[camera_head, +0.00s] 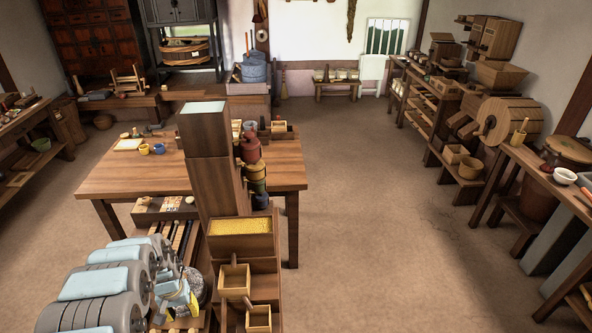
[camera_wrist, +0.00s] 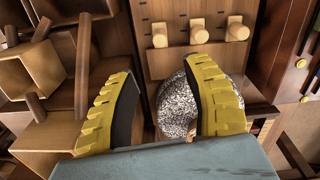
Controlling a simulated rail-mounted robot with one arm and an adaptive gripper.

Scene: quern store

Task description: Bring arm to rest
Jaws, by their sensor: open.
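My arm (camera_head: 105,283) reaches in from the lower left of the head view, its grey links with pale blue covers lying low. My gripper (camera_head: 188,299) shows near its end beside the wooden stand, partly hidden by its own links. In the wrist view my gripper (camera_wrist: 163,70) has its two yellow ribbed fingers apart, with nothing held between them. A speckled grey round thing (camera_wrist: 178,103) shows behind the gap, partly covered by the right finger. I cannot tell whether it touches the finger.
A wooden stand with a grain-filled tray (camera_head: 240,246) and small open boxes (camera_head: 234,281) is close right of my gripper. A panel with wooden pegs (camera_wrist: 197,30) faces the wrist camera. A table (camera_head: 130,178) stands behind. The floor (camera_head: 380,220) to the right is clear.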

